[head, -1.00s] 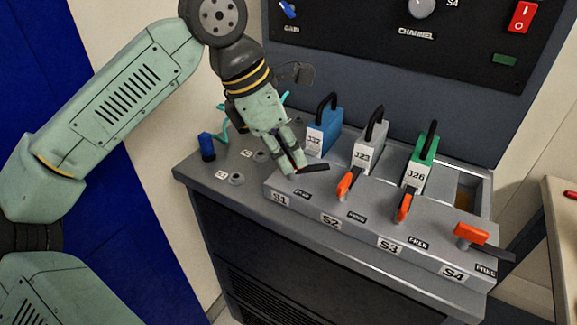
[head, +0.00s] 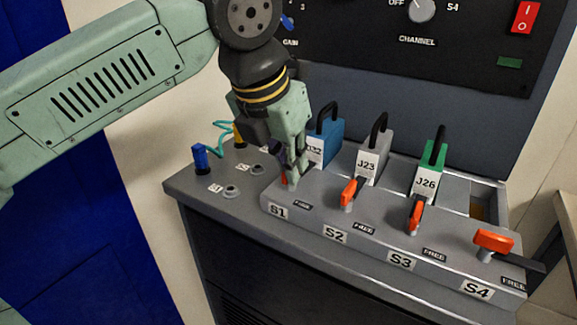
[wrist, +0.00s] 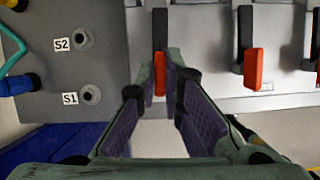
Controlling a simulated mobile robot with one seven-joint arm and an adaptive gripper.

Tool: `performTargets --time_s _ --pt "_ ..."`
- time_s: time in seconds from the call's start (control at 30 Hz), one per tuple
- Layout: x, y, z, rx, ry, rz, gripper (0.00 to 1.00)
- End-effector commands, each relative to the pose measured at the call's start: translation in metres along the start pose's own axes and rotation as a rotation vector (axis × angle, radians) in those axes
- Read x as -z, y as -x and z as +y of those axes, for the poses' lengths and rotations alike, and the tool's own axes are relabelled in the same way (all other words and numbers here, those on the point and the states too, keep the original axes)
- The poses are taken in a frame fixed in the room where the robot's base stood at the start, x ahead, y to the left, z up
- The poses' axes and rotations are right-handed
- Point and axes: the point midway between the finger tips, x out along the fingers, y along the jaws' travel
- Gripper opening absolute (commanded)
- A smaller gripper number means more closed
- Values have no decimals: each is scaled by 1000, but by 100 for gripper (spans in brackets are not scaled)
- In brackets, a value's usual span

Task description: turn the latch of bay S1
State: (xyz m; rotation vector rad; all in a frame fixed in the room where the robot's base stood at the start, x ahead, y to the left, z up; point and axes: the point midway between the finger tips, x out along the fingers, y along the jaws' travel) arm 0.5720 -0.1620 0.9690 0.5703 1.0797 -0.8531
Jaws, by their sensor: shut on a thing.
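The bay S1 latch (wrist: 159,80) has an orange handle and a black bar. In the wrist view its handle is between the fingers of my gripper (wrist: 170,78), and the bar lies in line with it, pointing up the picture, parallel to the neighbouring latch. In the head view my gripper (head: 287,184) is shut on the handle and hides most of it. The S1 label (head: 279,212) is on the front edge below. The blue module J32 (head: 328,137) stands upright in bay S1, partly behind my gripper.
Grey module J23 (head: 373,155) and green module J26 (head: 429,177) stand in S2 and S3. The S2 latch (head: 350,192) and S3 latch (head: 416,215) are close on the right. The S4 latch (head: 494,240) lies crosswise. A blue plug (head: 200,157) with teal cable is left.

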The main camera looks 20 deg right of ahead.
Motion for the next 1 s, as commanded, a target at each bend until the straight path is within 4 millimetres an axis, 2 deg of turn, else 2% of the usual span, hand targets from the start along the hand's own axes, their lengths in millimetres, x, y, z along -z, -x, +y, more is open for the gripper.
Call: performTargets --time_s 0.6,0.63,0.9,1.0 --pt "-1 1 0 -18 44 -3 0" --pt "-1 1 0 -18 44 -3 9" --pt "0 1 0 -17 43 -1 27" --pt "0 0 0 -17 43 -1 28"
